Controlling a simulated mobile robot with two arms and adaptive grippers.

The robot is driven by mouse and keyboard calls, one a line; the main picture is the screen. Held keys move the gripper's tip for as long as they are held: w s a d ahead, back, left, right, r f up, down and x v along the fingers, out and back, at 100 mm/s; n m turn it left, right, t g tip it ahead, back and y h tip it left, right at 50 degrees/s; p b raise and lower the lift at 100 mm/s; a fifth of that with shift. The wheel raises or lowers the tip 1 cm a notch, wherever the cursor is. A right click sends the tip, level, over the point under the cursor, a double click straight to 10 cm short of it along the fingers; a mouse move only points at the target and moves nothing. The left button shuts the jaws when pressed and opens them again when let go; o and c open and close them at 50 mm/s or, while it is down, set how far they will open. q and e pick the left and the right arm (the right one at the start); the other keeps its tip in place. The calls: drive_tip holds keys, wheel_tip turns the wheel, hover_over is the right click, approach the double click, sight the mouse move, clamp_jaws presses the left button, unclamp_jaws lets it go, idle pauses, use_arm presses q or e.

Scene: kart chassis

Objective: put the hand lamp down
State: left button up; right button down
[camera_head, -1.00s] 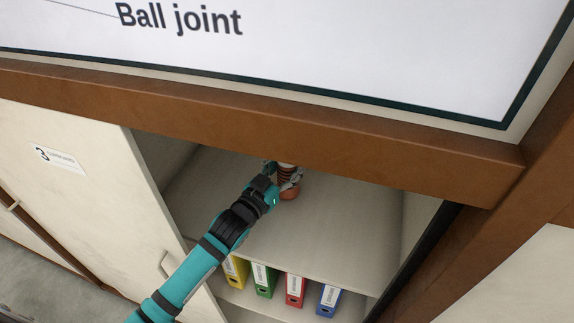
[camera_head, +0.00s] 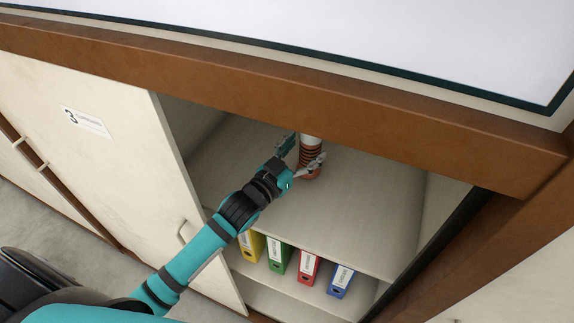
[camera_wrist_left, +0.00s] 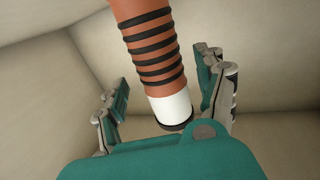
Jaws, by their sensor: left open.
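The hand lamp (camera_head: 311,152) has an orange body with black rings and a white end. In the head view it stands roughly upright on the upper shelf of the open cabinet, its top partly hidden by the brown edge above. My left gripper (camera_head: 304,150) is open, with its fingers spread on either side of the lamp. In the left wrist view the lamp (camera_wrist_left: 152,48) shows between the open fingers of the gripper (camera_wrist_left: 165,80), with visible gaps at both sides. My right gripper is not in view.
The upper shelf (camera_head: 365,215) is otherwise clear. Several coloured binders (camera_head: 308,266) stand on the shelf below. A pale cabinet door (camera_head: 110,165) marked 3 is at the left. The brown worktop edge (camera_head: 300,95) hangs low over the opening.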

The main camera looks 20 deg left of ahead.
use_arm(q)
drive_tip(key=b+v, duration=0.1)
drive_tip(key=v, duration=0.8)
drive_tip(key=shift+s, duration=0.2)
